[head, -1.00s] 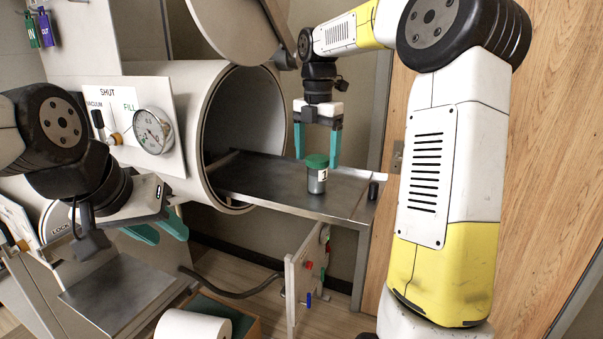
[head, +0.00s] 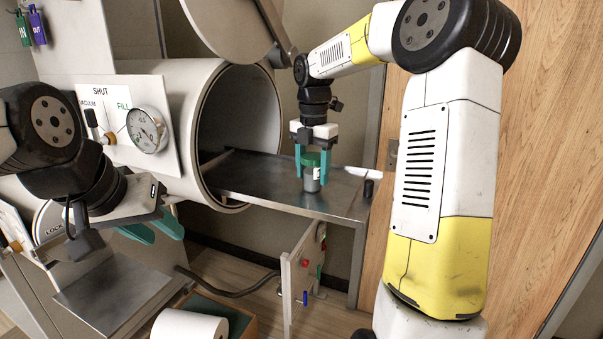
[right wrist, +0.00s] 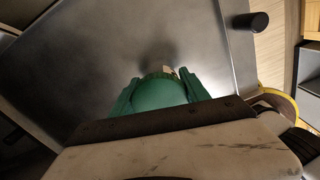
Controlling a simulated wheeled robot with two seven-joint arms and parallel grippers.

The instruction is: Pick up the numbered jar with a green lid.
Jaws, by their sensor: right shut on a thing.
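The jar (head: 312,181) is grey with a green lid (head: 312,159) and a white label on its side. The label's number cannot be read now. It is upright at the sliding metal tray (head: 255,192); I cannot tell whether its base touches the tray. My right gripper (head: 312,172) points down with its teal fingers on both sides of the jar, shut on it. The lid also shows between the fingers in the right wrist view (right wrist: 158,101). My left gripper (head: 150,232) is at the lower left, away from the jar; its fingers look apart with nothing between them.
The tray runs out of the round chamber opening (head: 240,130), whose door (head: 230,25) stands open above. A dark knob (head: 368,188) is at the tray's right end. A gauge (head: 147,130) is on the panel at left. A white roll (head: 190,328) sits below.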

